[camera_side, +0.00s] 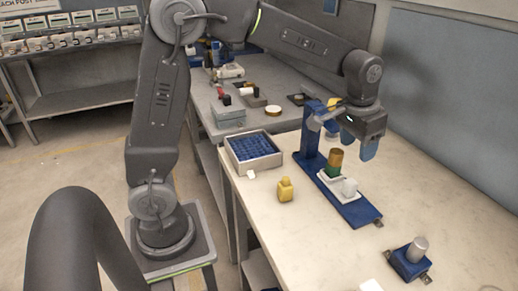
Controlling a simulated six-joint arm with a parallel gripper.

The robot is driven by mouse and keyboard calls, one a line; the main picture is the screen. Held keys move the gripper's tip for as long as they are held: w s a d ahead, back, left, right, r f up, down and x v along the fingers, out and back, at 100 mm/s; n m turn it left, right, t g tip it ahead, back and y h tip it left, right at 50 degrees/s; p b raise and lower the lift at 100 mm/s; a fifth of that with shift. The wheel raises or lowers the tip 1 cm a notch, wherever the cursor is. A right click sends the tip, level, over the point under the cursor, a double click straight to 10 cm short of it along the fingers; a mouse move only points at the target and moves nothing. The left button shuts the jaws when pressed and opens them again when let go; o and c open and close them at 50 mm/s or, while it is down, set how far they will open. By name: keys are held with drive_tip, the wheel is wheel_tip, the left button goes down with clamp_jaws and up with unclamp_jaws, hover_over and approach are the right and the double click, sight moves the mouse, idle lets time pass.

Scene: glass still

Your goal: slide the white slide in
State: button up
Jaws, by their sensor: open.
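The white slide (330,188) is a flat white piece on the blue stand base, low in the stand's frame. A small white knob or cup (349,187) stands at its right end. A cylinder with a brown top and green lower part (334,163) stands at the slide's left part. The blue stand (311,142) rises as an upright behind them, with a long blue base (360,214) running toward the front right. My gripper (358,148) is open and empty, above and behind the white knob, with its blue fingers pointing down. Its far finger is partly hidden.
A tray with blue contents (278,163) stands at the table's left edge. A yellow bottle (285,189) stands in front of it. A blue block holding a grey cylinder (405,262) is at the front right. The table's right side is clear.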

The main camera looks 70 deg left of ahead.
sight(353, 184)
drive_tip(key=f, duration=0.4)
drive_tip(key=w+f+g, duration=0.1)
drive_tip(key=f, duration=0.3)
drive_tip(key=f+g, duration=0.1)
drive_tip(key=f, duration=0.4)
drive_tip(key=shift+w, duration=0.4)
drive_tip(key=d, duration=0.4)
drive_tip(key=shift+d+f, duration=0.2)
drive_tip(key=shift+d, duration=0.05)
wheel_tip(353, 184, up, 14)
drive_tip(key=s+a+r+t, duration=0.35)
drive_tip(key=s+r, duration=0.25)
drive_tip(key=s, duration=0.6)
drive_tip(key=s+a+f+t, duration=0.2)
drive_tip(key=s+f, duration=0.1)
drive_tip(key=s, duration=0.9)
drive_tip(key=shift+s+a, duration=0.2)
drive_tip(key=shift+s, duration=0.05)
drive_tip(key=shift+f, duration=0.15)
